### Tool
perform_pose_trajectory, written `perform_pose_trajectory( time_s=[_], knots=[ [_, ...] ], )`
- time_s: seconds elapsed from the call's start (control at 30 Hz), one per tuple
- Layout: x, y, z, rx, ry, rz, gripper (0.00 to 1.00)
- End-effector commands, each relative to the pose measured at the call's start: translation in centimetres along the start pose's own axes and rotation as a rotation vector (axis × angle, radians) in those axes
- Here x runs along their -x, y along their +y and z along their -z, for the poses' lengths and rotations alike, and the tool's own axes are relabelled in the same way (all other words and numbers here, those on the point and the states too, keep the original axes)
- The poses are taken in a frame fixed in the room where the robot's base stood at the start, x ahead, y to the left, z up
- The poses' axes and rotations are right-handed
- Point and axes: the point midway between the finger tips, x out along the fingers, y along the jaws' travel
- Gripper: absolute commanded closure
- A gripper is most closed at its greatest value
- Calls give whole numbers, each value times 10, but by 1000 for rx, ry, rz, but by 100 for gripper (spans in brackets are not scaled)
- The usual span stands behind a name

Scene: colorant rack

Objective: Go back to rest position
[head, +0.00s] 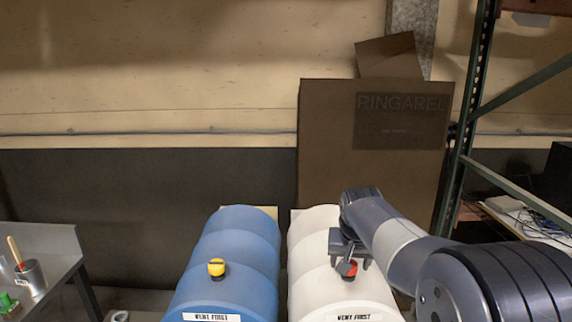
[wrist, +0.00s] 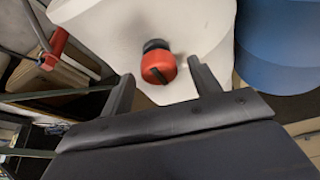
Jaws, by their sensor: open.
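My gripper (head: 348,262) is over the front of the white drum (head: 322,296), at the red knob (head: 349,269) on its top. In the wrist view my gripper (wrist: 158,82) is open, with one finger on each side of the red knob (wrist: 158,67). The knob has a dark base and a dark slot across its face. I cannot tell whether the fingers touch it, but gaps show on both sides. The drum carries a label reading "VENT FIRST" (head: 360,318).
A blue drum (head: 228,270) with a yellow knob (head: 216,267) lies just left of the white drum. A grey table (head: 50,240) with a cup (head: 31,277) stands at far left. A green metal rack (head: 463,130) rises at right. A large brown box (head: 330,150) stands behind.

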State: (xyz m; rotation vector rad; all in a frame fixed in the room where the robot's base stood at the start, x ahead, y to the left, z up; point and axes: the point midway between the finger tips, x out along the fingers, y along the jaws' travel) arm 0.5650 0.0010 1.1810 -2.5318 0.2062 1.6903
Motion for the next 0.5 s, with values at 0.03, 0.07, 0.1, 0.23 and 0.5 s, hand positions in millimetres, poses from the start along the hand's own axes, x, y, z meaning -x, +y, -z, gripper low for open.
perform_pose_trajectory(
  time_s=[0.03, 0.07, 0.1, 0.23, 0.5],
  knots=[
    [0, -1, 0, -22, 0, -10, 41],
    [0, -1, 0, -38, -1, -17, 41],
    [0, -1, 0, -60, -1, -26, 41],
    [0, -1, 0, -134, -2, -57, 41],
    [0, -3, 1, -290, -1, -121, 41]
  ],
)
